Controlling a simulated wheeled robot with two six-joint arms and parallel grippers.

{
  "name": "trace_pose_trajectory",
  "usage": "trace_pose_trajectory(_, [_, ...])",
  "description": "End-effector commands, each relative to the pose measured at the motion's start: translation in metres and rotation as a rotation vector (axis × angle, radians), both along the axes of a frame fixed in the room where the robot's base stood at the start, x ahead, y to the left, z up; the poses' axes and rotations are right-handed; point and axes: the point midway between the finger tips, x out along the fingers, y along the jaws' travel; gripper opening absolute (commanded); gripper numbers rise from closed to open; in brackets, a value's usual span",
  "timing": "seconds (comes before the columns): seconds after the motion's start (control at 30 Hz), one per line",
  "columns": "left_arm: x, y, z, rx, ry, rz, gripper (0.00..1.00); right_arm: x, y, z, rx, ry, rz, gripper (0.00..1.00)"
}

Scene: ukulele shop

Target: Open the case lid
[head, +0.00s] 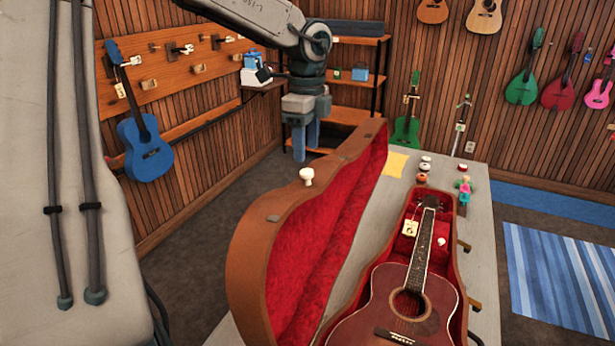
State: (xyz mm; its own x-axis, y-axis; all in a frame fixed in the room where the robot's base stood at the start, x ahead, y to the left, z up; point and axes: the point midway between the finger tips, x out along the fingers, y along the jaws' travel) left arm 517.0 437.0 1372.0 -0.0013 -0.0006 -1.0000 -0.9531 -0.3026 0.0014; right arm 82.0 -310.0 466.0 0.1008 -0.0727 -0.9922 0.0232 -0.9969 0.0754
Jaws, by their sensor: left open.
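The brown case lid (262,233) stands raised on its left edge side, tilted up, with its red lining (325,255) facing right. A pale knob (306,175) shows at the lid's outer left side. The case bottom (462,240) lies on the table, lined in red, with a dark red ukulele (410,290) in it. My left gripper (306,150) points down just behind and left of the lid's far end, its blue fingers apart and empty. I cannot tell whether it touches the lid. My right gripper is out of view.
The grey table (480,200) holds small round tins (424,170), a colourful figurine (464,190) and a yellow cloth (396,163) beyond the case. A blue ukulele (145,145) hangs on the left wall. A shelf (345,115) stands behind my left arm.

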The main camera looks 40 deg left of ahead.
Motion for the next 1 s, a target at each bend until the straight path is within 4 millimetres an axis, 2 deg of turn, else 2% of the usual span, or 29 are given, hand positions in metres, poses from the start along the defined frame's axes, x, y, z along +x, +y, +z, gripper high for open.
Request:
trace_pose_trajectory(0.1, [0.000, 0.000, -0.019, -0.002, 0.005, -0.001, 0.48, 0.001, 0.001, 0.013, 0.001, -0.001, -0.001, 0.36])
trace_pose_trajectory(0.33, [0.000, 0.000, -0.049, -0.001, 0.002, 0.000, 0.48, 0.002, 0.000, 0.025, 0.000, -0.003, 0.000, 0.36])
trace_pose_trajectory(0.7, [0.000, 0.000, -0.056, 0.001, -0.002, 0.000, 0.48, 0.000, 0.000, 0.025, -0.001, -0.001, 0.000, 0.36])
trace_pose_trajectory(0.77, [0.000, 0.000, -0.056, 0.001, -0.002, 0.000, 0.38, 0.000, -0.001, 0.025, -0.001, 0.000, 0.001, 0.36])
trace_pose_trajectory(0.93, [0.000, 0.000, -0.056, 0.001, -0.002, 0.000, 0.05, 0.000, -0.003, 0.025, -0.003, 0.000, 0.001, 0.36])
trace_pose_trajectory(0.97, [0.000, 0.000, -0.056, 0.001, -0.002, 0.000, 0.00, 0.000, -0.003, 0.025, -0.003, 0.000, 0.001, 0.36])
trace_pose_trajectory(1.0, [0.000, 0.000, -0.056, 0.001, -0.002, 0.000, 0.00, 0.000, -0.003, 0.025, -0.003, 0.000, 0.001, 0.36])
